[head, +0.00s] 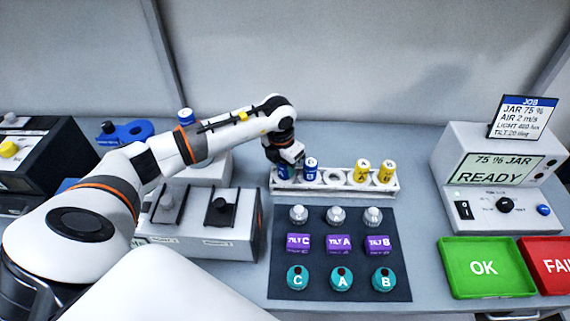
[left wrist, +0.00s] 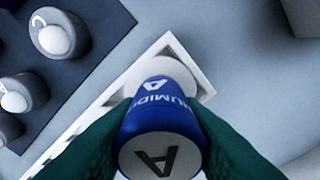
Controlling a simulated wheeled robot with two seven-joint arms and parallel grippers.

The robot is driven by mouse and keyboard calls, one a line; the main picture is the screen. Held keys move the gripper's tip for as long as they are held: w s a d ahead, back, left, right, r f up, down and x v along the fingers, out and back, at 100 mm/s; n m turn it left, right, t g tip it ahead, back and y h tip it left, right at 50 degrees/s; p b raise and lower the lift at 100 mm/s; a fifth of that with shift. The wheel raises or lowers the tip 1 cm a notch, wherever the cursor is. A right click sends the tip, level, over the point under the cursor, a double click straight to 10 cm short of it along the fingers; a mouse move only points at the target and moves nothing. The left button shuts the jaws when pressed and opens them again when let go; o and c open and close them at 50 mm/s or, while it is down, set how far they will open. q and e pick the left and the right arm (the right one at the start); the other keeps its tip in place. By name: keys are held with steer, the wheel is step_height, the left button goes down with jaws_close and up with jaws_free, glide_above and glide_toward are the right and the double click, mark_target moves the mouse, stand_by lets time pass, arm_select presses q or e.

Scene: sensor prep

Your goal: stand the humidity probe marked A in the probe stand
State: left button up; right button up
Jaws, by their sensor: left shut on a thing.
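The humidity probe marked A is a blue cylinder with a white top (left wrist: 160,140), lettered A and HUMIDI. My left gripper (left wrist: 158,145) is shut on it, with dark green fingers on both sides. In the head view my left gripper (head: 290,160) is over the left end of a white rack (head: 340,190), and the blue probe (head: 283,173) shows below it. In the left wrist view the probe's far end is over the white round place at the rack's end (left wrist: 175,72); I cannot tell whether it is seated or raised. No label names the probe stand. My right gripper is out of view.
Another blue probe (head: 310,170) stands close to the right in the rack, then an empty round place (head: 334,176) and two yellow probes (head: 361,171). A dark mat (head: 320,218) with several sensors lies in front. A blue holder (head: 127,132) stands at the back left.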

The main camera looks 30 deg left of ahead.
arm_select(q)
steer(key=shift+f, duration=0.2)
steer(key=o, duration=1.1)
steer(key=shift+o, duration=0.5)
steer(key=shift+o, duration=0.7)
steer(key=shift+r, duration=0.1)
steer(key=shift+r+p, duration=2.3)
steer(key=shift+r, duration=1.65)
steer(key=shift+s+f, duration=0.1)
